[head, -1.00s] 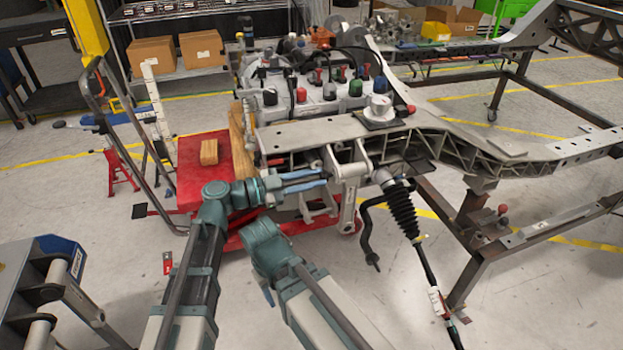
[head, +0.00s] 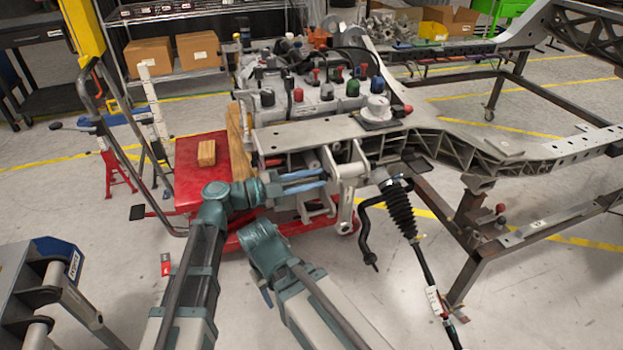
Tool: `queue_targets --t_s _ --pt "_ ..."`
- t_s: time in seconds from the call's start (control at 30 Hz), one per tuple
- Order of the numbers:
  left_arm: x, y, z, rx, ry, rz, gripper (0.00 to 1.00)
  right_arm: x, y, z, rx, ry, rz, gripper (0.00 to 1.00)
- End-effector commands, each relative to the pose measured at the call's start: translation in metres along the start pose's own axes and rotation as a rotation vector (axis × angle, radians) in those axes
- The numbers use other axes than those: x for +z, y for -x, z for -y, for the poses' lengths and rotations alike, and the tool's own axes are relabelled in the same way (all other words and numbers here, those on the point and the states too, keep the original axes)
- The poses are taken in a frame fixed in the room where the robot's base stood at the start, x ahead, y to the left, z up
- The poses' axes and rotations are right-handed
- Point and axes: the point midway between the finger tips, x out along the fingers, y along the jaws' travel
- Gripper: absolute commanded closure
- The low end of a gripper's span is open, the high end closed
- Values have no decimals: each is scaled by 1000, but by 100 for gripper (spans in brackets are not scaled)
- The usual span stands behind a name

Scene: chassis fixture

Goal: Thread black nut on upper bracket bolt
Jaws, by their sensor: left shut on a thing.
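My left gripper (head: 322,178) reaches in from the left, with its blue fingers pointing right at the grey upper bracket (head: 350,170) on the chassis end. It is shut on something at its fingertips. The black nut is too small to make out there. The bracket bolt cannot be told apart either, so I cannot tell whether nut and bolt touch.
The grey chassis (head: 470,150) fills the right side. A black rubber boot (head: 401,215) with a rod hangs just right of the bracket. A red cart (head: 200,150) with a wooden block (head: 207,153) stands to the left. Open floor lies in front.

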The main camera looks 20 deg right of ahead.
Motion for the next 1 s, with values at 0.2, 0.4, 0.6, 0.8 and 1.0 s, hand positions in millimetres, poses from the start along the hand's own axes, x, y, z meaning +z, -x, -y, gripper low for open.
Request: queue_targets --t_s 0.2,0.4,0.6,0.8,1.0 --pt "0 0 0 0 -89 0 100 0 0 0 0 0 0 42" --pt "0 0 0 0 -88 0 72 0 0 0 0 0 0 42" --pt "0 0 0 0 -87 0 42 0 0 0 0 0 0 42" --pt "0 0 0 0 -86 0 42 0 0 0 0 0 0 42" --pt "0 8 0 0 -86 1 42 0 0 0 0 0 0 42"
